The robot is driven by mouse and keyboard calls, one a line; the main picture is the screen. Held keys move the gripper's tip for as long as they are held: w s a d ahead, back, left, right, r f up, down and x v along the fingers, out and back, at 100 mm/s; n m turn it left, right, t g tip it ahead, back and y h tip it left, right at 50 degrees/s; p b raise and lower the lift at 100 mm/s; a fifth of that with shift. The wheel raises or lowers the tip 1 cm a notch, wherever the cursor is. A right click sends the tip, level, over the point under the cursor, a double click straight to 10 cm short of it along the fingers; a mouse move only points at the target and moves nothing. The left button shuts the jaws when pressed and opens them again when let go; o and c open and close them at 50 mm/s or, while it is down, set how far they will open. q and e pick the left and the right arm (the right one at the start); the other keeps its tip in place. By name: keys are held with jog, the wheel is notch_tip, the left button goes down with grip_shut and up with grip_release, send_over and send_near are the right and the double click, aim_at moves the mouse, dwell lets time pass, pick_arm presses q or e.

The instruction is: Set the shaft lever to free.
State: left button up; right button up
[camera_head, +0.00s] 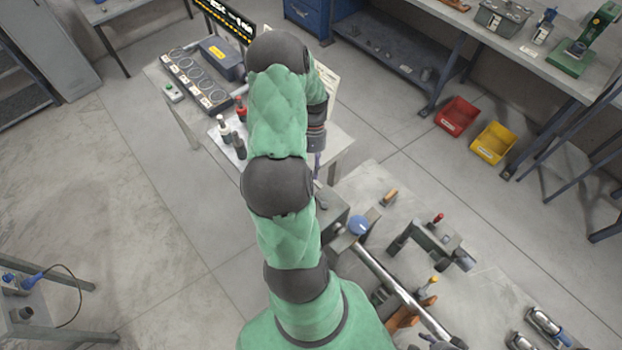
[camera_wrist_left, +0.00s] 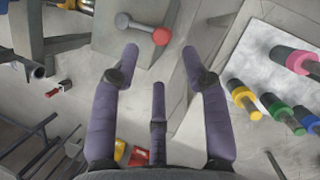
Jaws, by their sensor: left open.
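In the left wrist view a small lever with a red ball (camera_wrist_left: 161,37) at one end and a grey end at the other lies across a grey plate at the top; I cannot tell for certain that it is the shaft lever. My left gripper (camera_wrist_left: 160,52) has its purple fingers spread, with nothing between them, just below this lever in the picture and apart from it. In the head view my green-sleeved left arm hides most of the gripper; only part of a purple finger (camera_head: 317,166) shows beside the arm.
In the head view a bench with a long metal shaft (camera_head: 395,275), a blue disc (camera_head: 358,225) and clamps stands at lower right. A red bin (camera_head: 457,116) and yellow bin (camera_head: 493,142) sit on the floor.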

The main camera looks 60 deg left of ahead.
pick_arm(q)
jog(key=shift+v, duration=2.15)
